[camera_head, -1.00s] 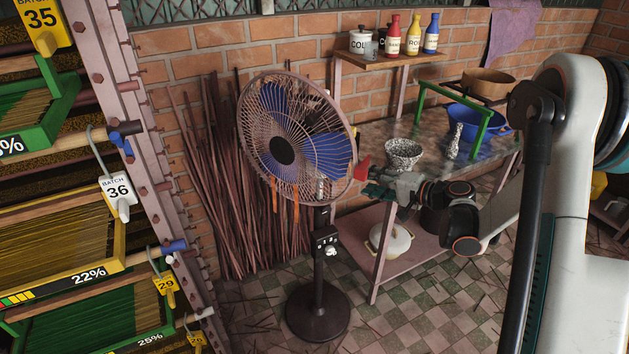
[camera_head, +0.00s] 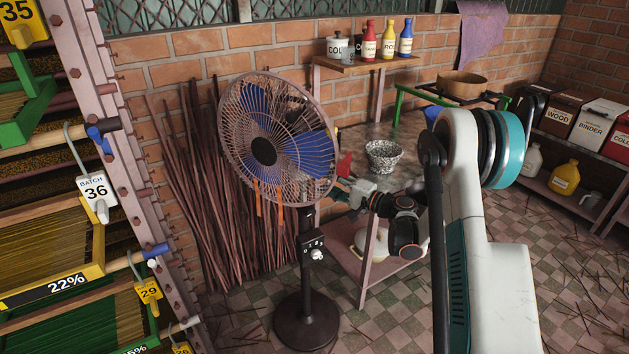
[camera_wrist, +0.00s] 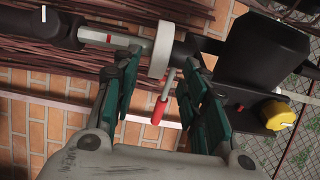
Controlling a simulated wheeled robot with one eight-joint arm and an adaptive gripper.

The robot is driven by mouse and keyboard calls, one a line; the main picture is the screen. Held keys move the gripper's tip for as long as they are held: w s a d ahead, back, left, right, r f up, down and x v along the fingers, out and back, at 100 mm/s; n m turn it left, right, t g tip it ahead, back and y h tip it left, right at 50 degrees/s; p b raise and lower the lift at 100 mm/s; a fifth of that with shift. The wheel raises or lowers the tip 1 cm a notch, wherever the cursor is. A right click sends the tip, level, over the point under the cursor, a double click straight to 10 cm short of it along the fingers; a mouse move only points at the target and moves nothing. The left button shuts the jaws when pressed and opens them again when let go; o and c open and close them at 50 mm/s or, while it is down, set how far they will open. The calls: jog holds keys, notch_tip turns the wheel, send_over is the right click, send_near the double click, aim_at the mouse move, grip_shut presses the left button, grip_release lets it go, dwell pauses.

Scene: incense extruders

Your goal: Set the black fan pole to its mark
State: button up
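The standing fan (camera_head: 277,145) is upright on a round base, with a black pole (camera_head: 306,285) below a control box. In the wrist view the black pole (camera_wrist: 70,32) runs across the top. Beyond it come a light grey section with a red mark (camera_wrist: 110,38) and a white collar (camera_wrist: 161,50). A small lever with a red handle (camera_wrist: 159,110) hangs by the collar. My gripper (camera_wrist: 160,66) is open, its teal fingers on either side of the collar and lever, with gaps visible. In the head view my gripper (camera_head: 355,190) is just right of the fan grille.
A tall rack (camera_head: 95,130) of incense trays stands at left. Stick bundles (camera_head: 200,190) lean on the brick wall behind the fan. A table with a speckled bowl (camera_head: 383,156) is behind my gripper. Shelves with bins (camera_head: 602,125) stand at right. The tiled floor has open room.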

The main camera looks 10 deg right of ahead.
jog(key=b+x, duration=0.1)
jog(key=x, duration=0.4)
jog(key=shift+w+a, duration=0.2)
jog(key=shift+w, duration=0.05)
jog(key=shift+c, duration=0.2)
grip_shut()
